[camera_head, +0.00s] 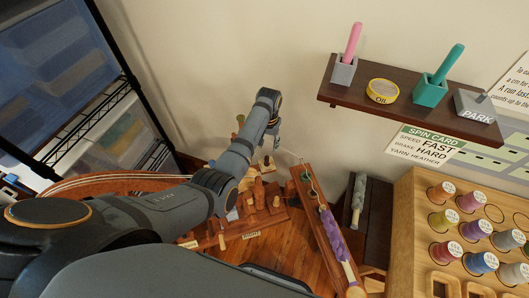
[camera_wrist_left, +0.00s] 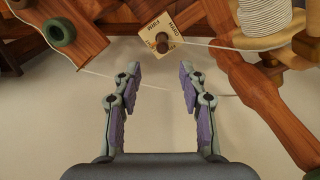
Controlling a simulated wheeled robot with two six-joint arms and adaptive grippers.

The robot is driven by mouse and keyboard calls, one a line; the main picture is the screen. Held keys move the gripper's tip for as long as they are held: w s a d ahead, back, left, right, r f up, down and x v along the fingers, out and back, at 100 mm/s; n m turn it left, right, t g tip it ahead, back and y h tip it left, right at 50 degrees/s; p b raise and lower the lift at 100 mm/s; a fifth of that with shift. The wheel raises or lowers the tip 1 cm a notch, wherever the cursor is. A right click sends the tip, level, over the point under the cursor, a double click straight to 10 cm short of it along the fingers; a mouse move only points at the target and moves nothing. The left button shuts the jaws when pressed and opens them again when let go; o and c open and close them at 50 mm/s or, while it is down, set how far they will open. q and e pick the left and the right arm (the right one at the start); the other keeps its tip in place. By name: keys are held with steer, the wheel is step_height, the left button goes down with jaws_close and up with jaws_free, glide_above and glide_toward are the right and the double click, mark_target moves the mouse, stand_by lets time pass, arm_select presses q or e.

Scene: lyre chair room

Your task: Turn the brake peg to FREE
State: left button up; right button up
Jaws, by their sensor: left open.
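The brake peg (camera_wrist_left: 162,43) is a short dark round peg at the middle of a square cream plate (camera_wrist_left: 149,31) with printed words, at the top of the left wrist view. The lettering looks upside down and is too small to read surely, so I cannot tell the peg's setting. My left gripper (camera_wrist_left: 159,76) is open and empty, its two purple-padded fingers apart, with the peg beyond the gap between the tips. In the head view, my left arm reaches over the wooden spinning wheel (camera_head: 112,181) and hides the peg and plate. My right gripper is not visible.
A white yarn spool (camera_wrist_left: 266,16) and turned wooden post (camera_wrist_left: 265,105) stand right of the plate; a green ring (camera_wrist_left: 60,32) is left. Thin yarn crosses near the fingers. A wall shelf (camera_head: 345,95) and a spool rack (camera_head: 408,215) are on the right.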

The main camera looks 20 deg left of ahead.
arm_select(q)
glide_above(267, 156)
step_height(267, 156, down, 4)
steer(key=shift+s+f+b, duration=0.1)
steer(key=shift+s+b, duration=0.05)
steer(key=shift+b, duration=0.25)
step_height(267, 156, down, 5)
steer(key=shift+r+b, duration=0.1)
steer(key=shift+b, duration=0.65)
steer(key=shift+f, duration=0.5)
jaws_close()
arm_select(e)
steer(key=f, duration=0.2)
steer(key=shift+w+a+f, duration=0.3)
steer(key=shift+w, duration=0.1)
